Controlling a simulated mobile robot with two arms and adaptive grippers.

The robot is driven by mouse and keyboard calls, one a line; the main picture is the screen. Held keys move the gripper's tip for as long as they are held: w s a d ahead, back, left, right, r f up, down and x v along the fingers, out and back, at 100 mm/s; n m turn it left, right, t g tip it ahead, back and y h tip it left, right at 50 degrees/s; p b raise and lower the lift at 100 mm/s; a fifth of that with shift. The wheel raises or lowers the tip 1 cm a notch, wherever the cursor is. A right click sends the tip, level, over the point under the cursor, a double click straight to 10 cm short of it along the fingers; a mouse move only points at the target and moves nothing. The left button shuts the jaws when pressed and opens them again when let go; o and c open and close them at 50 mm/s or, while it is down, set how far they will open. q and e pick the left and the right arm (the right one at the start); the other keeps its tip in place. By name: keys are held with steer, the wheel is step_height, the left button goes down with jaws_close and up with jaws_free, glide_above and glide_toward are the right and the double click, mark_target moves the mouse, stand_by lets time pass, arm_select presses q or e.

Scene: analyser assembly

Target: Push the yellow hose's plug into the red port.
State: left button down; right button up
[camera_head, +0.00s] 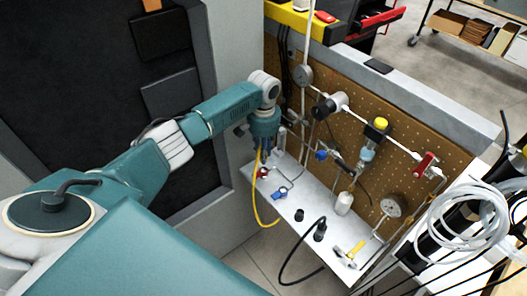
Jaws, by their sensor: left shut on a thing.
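My left gripper (264,149) reaches in over the far left end of the white shelf. It is shut on the upper end of the yellow hose (254,197). The plug itself is hidden by the fingers or too small to make out. The hose hangs from the gripper, drops past the shelf's left edge and curves back towards it. The red port (263,172) shows as a small red ring on the shelf, just below the gripper. I cannot tell whether the plug touches it. My right gripper is not in view.
A blue port (281,192) sits beside the red one on the white shelf (287,211). A black hose (290,262) ends in a black fitting on the shelf. A yellow-handled tool (350,254) lies at the near end. The perforated panel (392,150) with pipes and gauges stands behind.

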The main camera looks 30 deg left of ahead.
arm_select(q)
steer(key=shift+f+b, duration=0.5)
steer(key=shift+f, duration=0.8)
steer(key=shift+f, duration=0.1)
steer(key=shift+f, duration=1.15)
stand_by(1.3)
